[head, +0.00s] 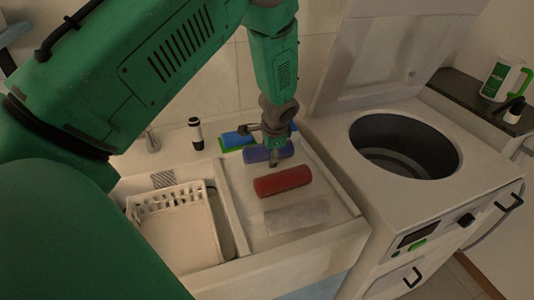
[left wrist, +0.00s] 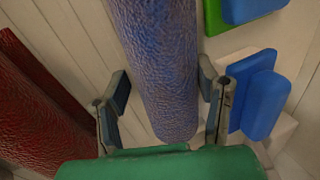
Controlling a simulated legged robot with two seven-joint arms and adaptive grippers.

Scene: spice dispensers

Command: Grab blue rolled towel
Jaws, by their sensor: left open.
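The blue rolled towel (head: 256,155) lies in the shallow tray section of the counter, behind a red rolled towel (head: 282,180). My left gripper (head: 268,147) points down over the blue towel and hides part of it. In the left wrist view the blue rolled towel (left wrist: 160,55) runs between the two open fingers of my left gripper (left wrist: 165,88), one on each side. Whether either finger touches it, I cannot tell. My right gripper is not in view.
A white rolled towel (head: 297,215) lies in front of the red one. Blue and green items (head: 236,138) sit behind the blue towel. A white basket (head: 172,198) stands to the left, and a top-opening washer (head: 405,142) to the right. A dark-topped bottle (head: 196,134) stands behind.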

